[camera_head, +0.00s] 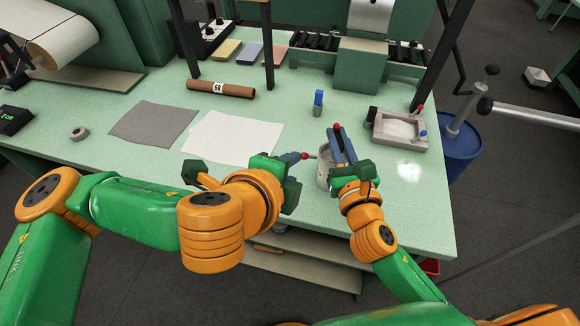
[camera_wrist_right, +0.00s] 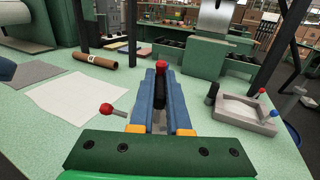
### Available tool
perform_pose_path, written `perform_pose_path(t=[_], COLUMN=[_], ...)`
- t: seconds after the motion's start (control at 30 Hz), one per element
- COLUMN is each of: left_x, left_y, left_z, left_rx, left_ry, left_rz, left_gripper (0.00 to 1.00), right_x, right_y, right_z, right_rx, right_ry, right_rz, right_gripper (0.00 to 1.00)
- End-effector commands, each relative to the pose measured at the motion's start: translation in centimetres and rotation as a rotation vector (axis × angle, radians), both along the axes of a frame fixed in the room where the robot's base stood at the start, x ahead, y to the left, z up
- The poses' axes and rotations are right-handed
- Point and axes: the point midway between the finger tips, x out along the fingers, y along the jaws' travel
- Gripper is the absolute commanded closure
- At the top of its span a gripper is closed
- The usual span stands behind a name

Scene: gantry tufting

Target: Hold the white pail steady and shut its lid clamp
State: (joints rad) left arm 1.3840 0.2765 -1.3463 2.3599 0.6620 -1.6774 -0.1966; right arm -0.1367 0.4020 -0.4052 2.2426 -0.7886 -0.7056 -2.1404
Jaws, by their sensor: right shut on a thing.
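The white pail (camera_head: 324,172) stands near the table's front edge, partly hidden by my right gripper. A thin metal lever with a red knob (camera_head: 304,155) sticks out from its top towards the left; the knob also shows in the right wrist view (camera_wrist_right: 105,108). My right gripper (camera_head: 340,146) is over the pail, its blue fingers shut on a dark red-tipped handle (camera_wrist_right: 160,78). The handle's lower end is hidden. My left gripper (camera_head: 294,172) is left of the pail, close to the red knob; its fingertips are too hidden to tell whether it is open or touching.
A blue-capped bottle (camera_head: 318,102) stands behind the pail. A grey frame (camera_head: 398,130) with red and blue knobs lies to the right. A white sheet (camera_head: 232,137), a grey sheet (camera_head: 153,122) and a brown roll (camera_head: 220,89) lie to the left. Dark gantry posts rise behind.

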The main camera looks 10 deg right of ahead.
Motion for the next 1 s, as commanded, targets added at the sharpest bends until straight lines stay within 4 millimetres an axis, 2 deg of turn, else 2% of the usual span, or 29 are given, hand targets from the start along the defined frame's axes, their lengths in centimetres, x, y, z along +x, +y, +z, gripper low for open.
perform_pose_path(t=[0.33, 0.37, 0.47, 0.77, 0.87, 1.0], left_x=[-0.1, -0.1, -0.1, -0.1, -0.1, -0.1], left_y=[0.1, 0.1, 0.1, 0.1, 0.0, 0.0], left_z=[0.1, 0.1, 0.1, 0.1, 0.1, 0.1], left_rx=[0.001, 0.001, 0.001, 0.000, 0.001, 0.000], left_ry=[0.001, 0.001, 0.001, 0.001, 0.001, 0.001], left_rz=[0.000, 0.000, 0.000, 0.001, 0.000, 0.001], left_gripper=[0.61, 0.61, 0.61, 0.61, 0.61, 0.61], right_x=[0.0, 0.0, 0.0, -0.1, -1.5, -4.6], right_y=[0.0, 0.0, 0.0, 0.0, 0.1, 0.1], right_z=[-0.1, -0.1, -0.1, -0.1, -0.2, -0.2], right_rx=[0.000, 0.000, 0.000, 0.000, 0.000, 0.001], right_ry=[0.003, 0.003, 0.002, 0.001, 0.004, 0.007], right_rz=[0.000, 0.000, 0.000, 0.000, 0.002, 0.001], right_gripper=[1.00, 0.77, 0.50, 0.50, 0.50, 0.50])
